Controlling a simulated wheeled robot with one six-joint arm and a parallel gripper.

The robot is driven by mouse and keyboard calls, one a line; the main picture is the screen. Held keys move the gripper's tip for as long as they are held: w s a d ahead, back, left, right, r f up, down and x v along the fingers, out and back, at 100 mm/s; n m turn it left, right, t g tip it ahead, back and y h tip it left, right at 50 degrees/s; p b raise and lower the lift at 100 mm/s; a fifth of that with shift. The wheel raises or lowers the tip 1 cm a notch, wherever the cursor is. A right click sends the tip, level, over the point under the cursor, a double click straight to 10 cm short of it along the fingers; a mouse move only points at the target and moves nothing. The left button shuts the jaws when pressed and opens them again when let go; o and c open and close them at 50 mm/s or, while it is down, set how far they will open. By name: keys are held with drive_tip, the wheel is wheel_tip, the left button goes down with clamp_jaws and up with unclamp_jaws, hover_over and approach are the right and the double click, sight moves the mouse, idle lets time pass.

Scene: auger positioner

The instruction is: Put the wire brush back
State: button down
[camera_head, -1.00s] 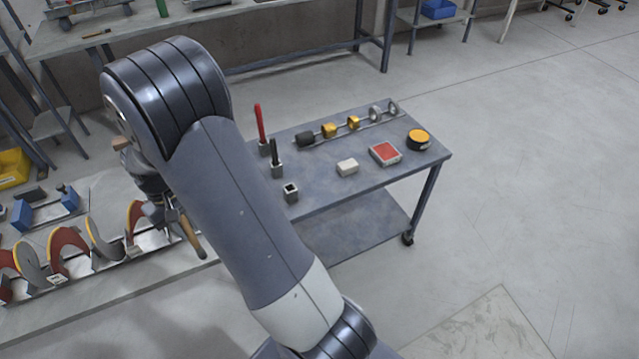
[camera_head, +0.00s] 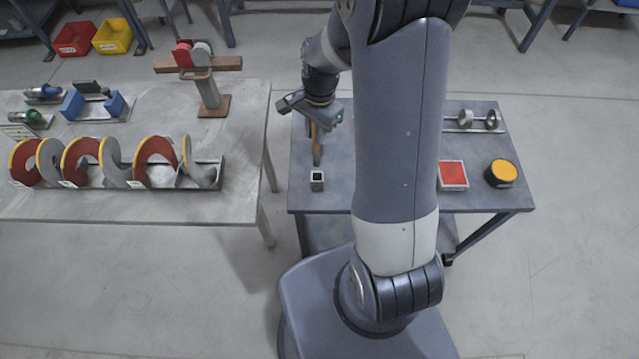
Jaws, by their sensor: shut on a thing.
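The wire brush (camera_head: 316,150) shows as a tan wooden handle hanging roughly upright below my gripper (camera_head: 316,124). My gripper is shut on it, above the left part of the grey cart (camera_head: 335,192). A small square holder (camera_head: 317,184) with a dark, empty-looking opening stands on the cart. It is nearer the cart's front edge than the brush, almost straight below it in the picture. I cannot tell the gap between the brush's lower end and the cart top. The bristles are not clearly visible.
My arm hides the cart's middle. A red-topped box (camera_head: 453,174), a yellow-topped round tin (camera_head: 501,173) and metal rings (camera_head: 466,118) are on its right. The bench (camera_head: 240,150) at left carries red and grey auger flights (camera_head: 82,160) and a wooden stand (camera_head: 212,100).

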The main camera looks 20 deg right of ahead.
drive_tip(key=f+m+b, duration=0.1)
drive_tip(key=f+b, duration=0.1)
drive_tip(key=f, duration=0.1)
drive_tip(key=s+f+m+b, duration=0.1)
drive_tip(key=f+b, duration=0.2)
drive_tip(key=f+m+b, duration=0.1)
drive_tip(key=f+b, duration=0.2)
drive_tip(key=f, duration=0.1)
drive_tip(key=shift+s, duration=0.15)
idle(0.4)
drive_tip(key=shift+f, duration=0.25)
drive_tip(key=c, duration=1.3)
unclamp_jaws()
wheel_tip(320, 180, up, 12)
hover_over(317, 160)
drive_tip(key=d, duration=0.1)
drive_tip(key=shift+s+r, duration=0.15)
drive_tip(key=shift+r, duration=0.05)
